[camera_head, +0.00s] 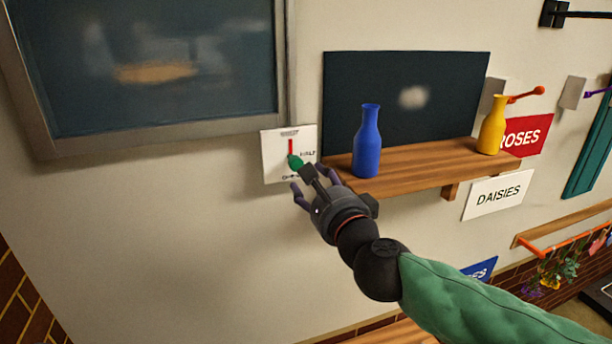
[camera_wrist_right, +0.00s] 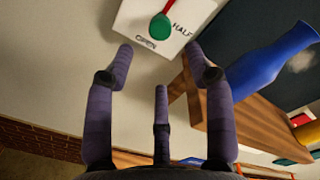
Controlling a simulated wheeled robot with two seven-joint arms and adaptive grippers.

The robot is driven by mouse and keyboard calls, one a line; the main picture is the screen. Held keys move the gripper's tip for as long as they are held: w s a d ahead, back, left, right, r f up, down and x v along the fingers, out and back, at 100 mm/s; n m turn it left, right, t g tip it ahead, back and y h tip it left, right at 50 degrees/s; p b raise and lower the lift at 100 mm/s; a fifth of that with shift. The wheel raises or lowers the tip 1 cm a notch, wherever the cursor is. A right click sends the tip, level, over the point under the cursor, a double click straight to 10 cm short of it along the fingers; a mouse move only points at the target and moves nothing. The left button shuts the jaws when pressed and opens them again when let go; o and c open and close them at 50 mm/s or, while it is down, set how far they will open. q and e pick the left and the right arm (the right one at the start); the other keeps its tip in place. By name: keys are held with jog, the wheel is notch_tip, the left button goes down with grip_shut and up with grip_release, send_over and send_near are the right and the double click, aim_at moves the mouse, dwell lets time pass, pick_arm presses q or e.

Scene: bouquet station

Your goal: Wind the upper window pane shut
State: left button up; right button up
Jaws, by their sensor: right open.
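A white plate (camera_head: 272,160) on the wall carries a crank with a red arm (camera_head: 290,147) and a green knob (camera_head: 295,161). The arm hangs down, with the knob close above the word OPEN; HALF is printed to its right. My right gripper (camera_head: 309,180) is open and empty, just below and in front of the knob. In the right wrist view the green knob (camera_wrist_right: 161,27) lies beyond and between the spread fingertips (camera_wrist_right: 160,54), seemingly apart from them. A large framed window pane (camera_head: 200,80) fills the upper left; its tilt is unclear. My left gripper is out of view.
A wooden shelf (camera_head: 430,168) stands close right of the gripper, with a blue vase (camera_head: 367,145) near its left end and a yellow vase (camera_head: 492,125) farther right. ROSES (camera_head: 525,135) and DAISIES (camera_head: 497,195) signs hang nearby. The wall left of the plate is clear.

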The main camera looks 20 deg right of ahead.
jog(key=shift+s, duration=0.95)
